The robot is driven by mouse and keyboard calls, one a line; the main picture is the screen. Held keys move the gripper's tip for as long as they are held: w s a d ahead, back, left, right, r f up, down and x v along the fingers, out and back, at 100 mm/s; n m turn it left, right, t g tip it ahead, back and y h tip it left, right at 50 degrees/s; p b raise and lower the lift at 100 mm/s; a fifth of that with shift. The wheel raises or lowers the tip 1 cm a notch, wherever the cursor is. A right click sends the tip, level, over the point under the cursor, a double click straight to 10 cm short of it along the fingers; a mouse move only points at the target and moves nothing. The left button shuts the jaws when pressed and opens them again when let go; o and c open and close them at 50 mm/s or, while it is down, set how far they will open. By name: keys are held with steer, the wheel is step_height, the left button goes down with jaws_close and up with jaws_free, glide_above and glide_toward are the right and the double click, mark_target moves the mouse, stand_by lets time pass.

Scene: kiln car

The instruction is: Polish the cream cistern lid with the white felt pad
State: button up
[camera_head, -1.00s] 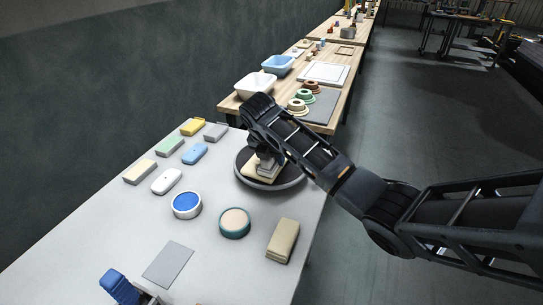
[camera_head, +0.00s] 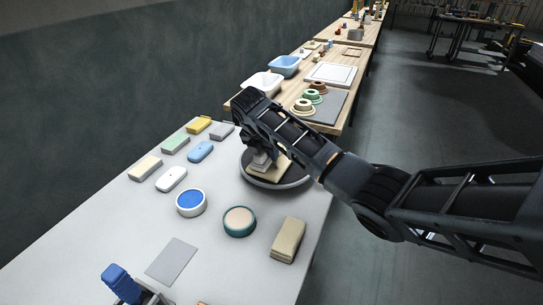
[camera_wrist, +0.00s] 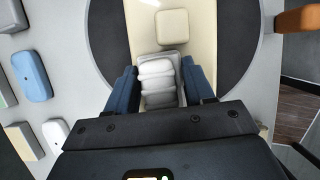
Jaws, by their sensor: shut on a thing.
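The cream cistern lid (camera_head: 283,165) lies on a round dark turntable (camera_head: 290,184) on the grey table. In the wrist view the lid (camera_wrist: 203,45) runs up the picture, with a square cream block (camera_wrist: 172,26) on it. My gripper (camera_head: 262,160) is over the lid's left part. In the wrist view its blue fingers (camera_wrist: 160,92) are shut on a pale pad with a white ribbed top (camera_wrist: 157,72), apparently the white felt pad. The pad's underside is hidden, so I cannot tell whether it touches the lid.
Yellow (camera_head: 199,125), green (camera_head: 175,143), blue (camera_head: 200,152), white (camera_head: 171,179) and tan (camera_head: 145,168) blocks lie to the left. Two round tubs, one blue-topped (camera_head: 191,202) and one teal-rimmed (camera_head: 239,221), and a cream block (camera_head: 288,240) stand nearer. A wooden bench (camera_head: 333,113) with basins lies beyond.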

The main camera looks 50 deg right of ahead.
mark_target(279, 163)
steer(key=shift+w+a, duration=0.2)
steer(key=shift+w, duration=0.4)
steer(key=shift+s, duration=0.1)
steer(key=shift+s+d+r+p, duration=0.1)
steer(key=shift+s+d+p, duration=0.1)
steer(key=shift+s+p, duration=0.45)
steer(key=shift+s+d+p, duration=0.15)
steer(key=shift+s+p, duration=0.45)
steer(key=shift+s+d+f, duration=0.15)
steer(key=shift+s+f, duration=0.05)
steer(key=shift+s, duration=0.15)
steer(key=shift+s+d, duration=0.25)
steer(key=shift+s, duration=0.75)
steer(key=shift+w+a+b, duration=0.25)
steer(key=shift+w+b, duration=0.1)
steer(key=shift+w, duration=0.55)
steer(key=shift+w+a+b, duration=0.25)
steer(key=shift+w+b, duration=0.15)
steer(key=shift+w, duration=0.45)
steer(key=shift+w+a+b, duration=0.25)
steer(key=shift+w+b, duration=0.1)
steer(key=shift+w, duration=0.55)
